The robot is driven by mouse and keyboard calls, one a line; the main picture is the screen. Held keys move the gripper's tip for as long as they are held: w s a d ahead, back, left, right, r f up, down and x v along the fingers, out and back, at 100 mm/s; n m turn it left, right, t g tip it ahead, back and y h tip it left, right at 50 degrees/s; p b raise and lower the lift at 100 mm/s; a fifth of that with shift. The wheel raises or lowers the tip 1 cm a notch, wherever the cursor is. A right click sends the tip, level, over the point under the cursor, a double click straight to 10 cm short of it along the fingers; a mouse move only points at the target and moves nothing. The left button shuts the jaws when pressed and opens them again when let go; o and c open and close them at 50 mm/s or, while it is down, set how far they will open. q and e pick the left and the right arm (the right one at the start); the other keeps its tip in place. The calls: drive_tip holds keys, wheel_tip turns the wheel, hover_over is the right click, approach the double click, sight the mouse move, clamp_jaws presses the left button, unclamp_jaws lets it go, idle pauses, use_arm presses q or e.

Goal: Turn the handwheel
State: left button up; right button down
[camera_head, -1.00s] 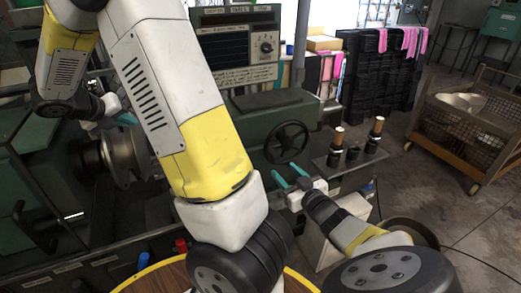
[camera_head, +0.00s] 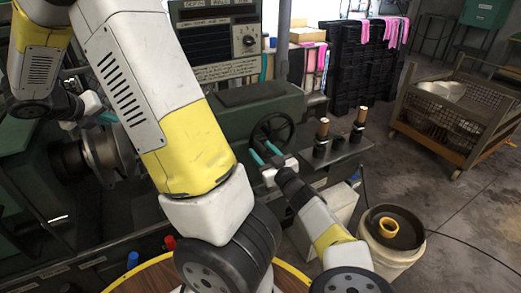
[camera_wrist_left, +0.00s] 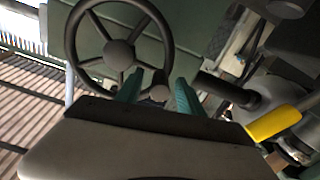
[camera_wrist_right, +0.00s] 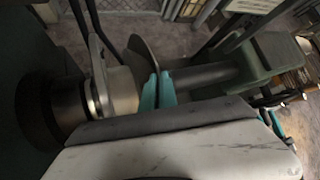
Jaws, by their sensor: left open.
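The dark spoked handwheel (camera_head: 272,132) is on the front of the green lathe part in the head view. It also fills the upper left of the left wrist view (camera_wrist_left: 119,52). My left gripper (camera_head: 265,154) is open close in front of the wheel's lower rim. In the left wrist view its teal fingers (camera_wrist_left: 158,95) are apart, with the lower rim and a small round knob (camera_wrist_left: 160,91) seen between them. Contact cannot be told. My right gripper (camera_head: 106,117) is by the lathe chuck at left, its fingers (camera_wrist_right: 157,92) together with nothing visible between them.
The metal chuck (camera_head: 107,152) is close to my right gripper. A bucket (camera_head: 390,250) with a yellow ring and a wire-mesh cart (camera_head: 450,120) stand at right. Open floor lies between them.

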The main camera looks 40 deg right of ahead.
use_arm(q)
drive_tip(key=shift+w+d, duration=0.2)
drive_tip(key=shift+w, duration=0.45)
clamp_jaws()
idle(1.0)
